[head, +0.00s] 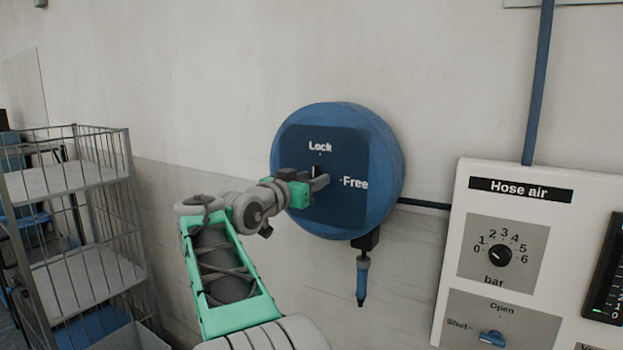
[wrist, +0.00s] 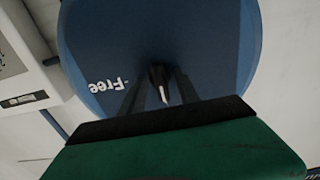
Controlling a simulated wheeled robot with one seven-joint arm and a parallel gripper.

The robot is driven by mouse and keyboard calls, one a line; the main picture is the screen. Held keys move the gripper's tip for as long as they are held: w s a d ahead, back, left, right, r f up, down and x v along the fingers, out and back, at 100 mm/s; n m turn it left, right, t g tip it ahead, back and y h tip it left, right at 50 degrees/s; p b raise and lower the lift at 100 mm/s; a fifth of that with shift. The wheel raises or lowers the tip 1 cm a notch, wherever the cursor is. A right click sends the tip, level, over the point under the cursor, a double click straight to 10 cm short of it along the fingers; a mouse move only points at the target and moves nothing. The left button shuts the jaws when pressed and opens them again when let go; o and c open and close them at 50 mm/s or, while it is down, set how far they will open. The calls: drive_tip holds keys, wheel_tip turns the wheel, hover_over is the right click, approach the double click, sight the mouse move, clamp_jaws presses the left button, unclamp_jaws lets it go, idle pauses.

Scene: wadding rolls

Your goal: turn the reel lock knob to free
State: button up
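The round blue reel (head: 390,165) hangs on the wall, with a dark blue face plate marked "Lock" at the top and "Free" at the right. Its small dark lock knob (head: 316,171) is partly hidden by my gripper in the head view. In the wrist view the knob (wrist: 158,76) shows a white pointer line, which points toward the Lock side. My gripper (head: 321,182) is at the plate, with its fingers (wrist: 157,88) on either side of the knob. The fingers look open, with narrow gaps beside the knob; contact is hard to judge.
A white "Hose air" panel (head: 455,240) with a bar dial (head: 500,255) and a blue valve handle (head: 492,339) is on the right. A hose end (head: 362,280) hangs below the reel. A wire cage trolley (head: 125,215) stands at the left.

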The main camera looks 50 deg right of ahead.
clamp_jaws()
drive_tip(key=shift+f+b, duration=0.2)
drive_tip(key=shift+b, duration=0.35)
drive_tip(key=shift+s+m+b, duration=0.1)
drive_tip(key=shift+m+b, duration=7.2)
drive_tip(key=shift+m, duration=1.6)
